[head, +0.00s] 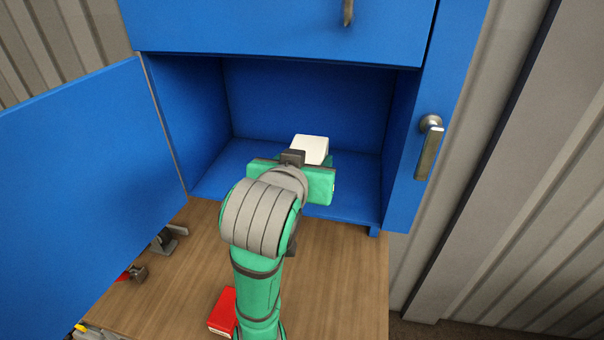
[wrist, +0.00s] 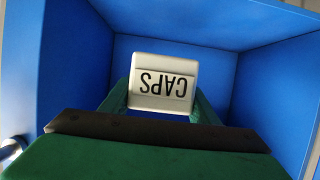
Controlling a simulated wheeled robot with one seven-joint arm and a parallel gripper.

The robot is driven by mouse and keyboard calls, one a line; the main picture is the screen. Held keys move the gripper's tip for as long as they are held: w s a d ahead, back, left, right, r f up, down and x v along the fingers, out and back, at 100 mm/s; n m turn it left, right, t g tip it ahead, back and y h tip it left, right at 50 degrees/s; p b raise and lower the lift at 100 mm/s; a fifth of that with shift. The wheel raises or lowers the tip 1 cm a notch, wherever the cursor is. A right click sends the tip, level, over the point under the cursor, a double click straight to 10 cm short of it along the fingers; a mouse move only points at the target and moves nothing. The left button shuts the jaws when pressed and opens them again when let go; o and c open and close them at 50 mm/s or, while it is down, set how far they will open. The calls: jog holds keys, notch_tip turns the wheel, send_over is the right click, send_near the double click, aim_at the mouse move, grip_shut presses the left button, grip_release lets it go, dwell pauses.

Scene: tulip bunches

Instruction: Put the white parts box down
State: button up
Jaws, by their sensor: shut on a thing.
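The white parts box (head: 309,149) shows just past my gripper in the head view, inside the open blue cabinet (head: 300,108). In the wrist view the white parts box (wrist: 161,86) bears the label "CAPS", upside down there, and sits between the green fingers of my gripper (wrist: 162,105). In the head view my gripper (head: 318,165) reaches into the compartment, shut on the box. The arm hides the box's lower part, so I cannot tell whether it touches the cabinet floor (head: 235,172).
The blue door (head: 85,170) stands open at the left. A red box (head: 222,310) and a dark grey metal item (head: 168,238) are on the wooden tabletop (head: 340,280). The compartment's side walls and top edge surround my gripper. No other objects show inside.

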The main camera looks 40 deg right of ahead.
jog(key=w+d+f, duration=0.2)
jog(key=w, duration=0.1)
jog(key=w+d+f, duration=0.1)
jog(key=shift+w+d+f, duration=0.1)
jog(key=shift+w+f, duration=0.05)
jog(key=shift+w, duration=0.25)
jog(key=w+f, duration=0.1)
jog(key=w+d+f, duration=0.1)
jog(key=f, duration=0.1)
jog(key=w+d+f, duration=0.1)
jog(key=shift+f, duration=0.15)
jog(key=shift+w+d+f, duration=0.15)
jog(key=shift+f, duration=0.05)
jog(key=shift+w+d+f, duration=0.1)
jog(key=shift+f, duration=0.8)
jog(key=shift+w+d+f, duration=0.1)
jog(key=shift+f, duration=0.75)
jog(key=shift+f, duration=0.15)
jog(key=o, duration=1.3)
